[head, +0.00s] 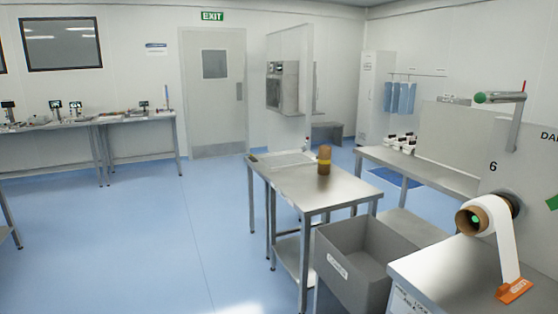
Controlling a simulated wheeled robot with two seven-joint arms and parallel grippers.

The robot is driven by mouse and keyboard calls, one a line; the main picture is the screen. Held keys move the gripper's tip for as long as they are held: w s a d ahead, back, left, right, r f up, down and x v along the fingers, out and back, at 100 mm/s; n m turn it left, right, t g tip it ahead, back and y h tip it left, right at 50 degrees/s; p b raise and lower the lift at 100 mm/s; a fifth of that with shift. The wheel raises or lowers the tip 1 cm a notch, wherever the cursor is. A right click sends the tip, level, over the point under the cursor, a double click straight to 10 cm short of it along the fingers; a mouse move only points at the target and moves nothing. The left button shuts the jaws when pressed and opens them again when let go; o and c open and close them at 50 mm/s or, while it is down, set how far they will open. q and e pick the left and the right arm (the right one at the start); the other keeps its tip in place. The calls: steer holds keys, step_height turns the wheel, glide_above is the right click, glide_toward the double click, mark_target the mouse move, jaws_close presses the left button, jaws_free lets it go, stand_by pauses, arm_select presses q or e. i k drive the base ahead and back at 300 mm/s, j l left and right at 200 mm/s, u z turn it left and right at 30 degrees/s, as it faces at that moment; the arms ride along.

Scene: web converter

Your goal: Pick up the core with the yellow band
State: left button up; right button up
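A small brown core (324,163) stands upright near the far right part of a steel table (345,188). Neither of my grippers is in view, and nothing is seen touching the core on the table.
A grey bin (365,240) stands in front of the steel table, beside the machine cabinet (435,270). A steel bench (425,172) runs behind on the right. Benches with instruments (85,122) line the left wall. The blue floor (140,235) at left is clear.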

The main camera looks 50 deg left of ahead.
mark_target(324, 152)
steer(key=u, duration=1.5)
steer(key=i+j+u, duration=0.15)
steer(key=u, duration=0.3)
steer(key=i+u, duration=0.3)
steer(key=u, duration=0.15)
steer(key=i, duration=3.65)
steer(key=i+j+z, duration=0.2)
steer(key=i, duration=0.3)
steer(key=i+z, duration=0.2)
steer(key=i, duration=0.25)
steer(key=i+j+z, duration=0.15)
steer(key=i, duration=0.3)
steer(key=j+z, duration=0.1)
steer(key=z, duration=1.95)
